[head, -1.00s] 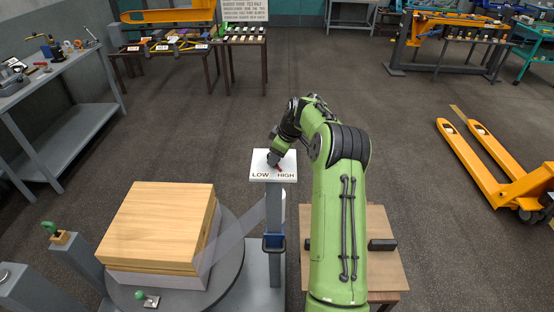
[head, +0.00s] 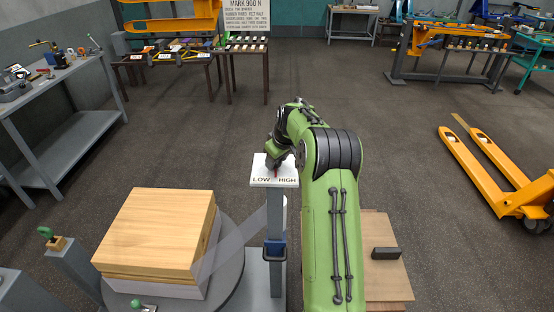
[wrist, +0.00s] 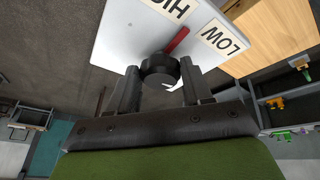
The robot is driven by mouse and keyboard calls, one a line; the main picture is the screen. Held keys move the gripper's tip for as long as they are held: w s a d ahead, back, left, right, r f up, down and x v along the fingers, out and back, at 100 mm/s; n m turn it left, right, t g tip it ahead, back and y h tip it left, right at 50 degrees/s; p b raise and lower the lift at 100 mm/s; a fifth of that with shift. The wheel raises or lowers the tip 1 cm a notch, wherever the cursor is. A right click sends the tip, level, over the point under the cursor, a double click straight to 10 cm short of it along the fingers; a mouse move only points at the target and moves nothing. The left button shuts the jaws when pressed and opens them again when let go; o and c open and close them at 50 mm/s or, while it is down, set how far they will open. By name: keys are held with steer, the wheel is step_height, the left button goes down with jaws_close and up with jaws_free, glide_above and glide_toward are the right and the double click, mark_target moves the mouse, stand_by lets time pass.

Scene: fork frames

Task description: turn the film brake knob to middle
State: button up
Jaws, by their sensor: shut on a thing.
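The film brake knob (wrist: 160,66) is black with a red pointer, and sits on a white panel (wrist: 115,35) marked LOW and HIGH. In the wrist view my gripper (wrist: 160,80) has one finger on each side of the knob and is shut on it. The red pointer (wrist: 179,38) points into the gap between the two labels. In the head view the white panel (head: 259,170) tops a grey post. My gripper (head: 276,163) hides the knob there. The pointer (head: 276,173) shows as a small red mark between LOW and HIGH.
A wooden stack (head: 155,230) partly wrapped in clear film stands on a round turntable (head: 235,275) left of the post. A small wooden table (head: 385,280) is beside my arm. A yellow pallet jack (head: 480,175) stands at right. The floor behind the panel is clear.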

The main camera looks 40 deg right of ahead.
steer(key=o, duration=1)
steer(key=shift+o, duration=0.2)
steer(key=shift+r, duration=0.1)
steer(key=v, duration=1.5)
steer(key=shift+s+r+p, duration=0.2)
steer(key=shift+r+p, duration=0.05)
steer(key=shift+p, duration=0.15)
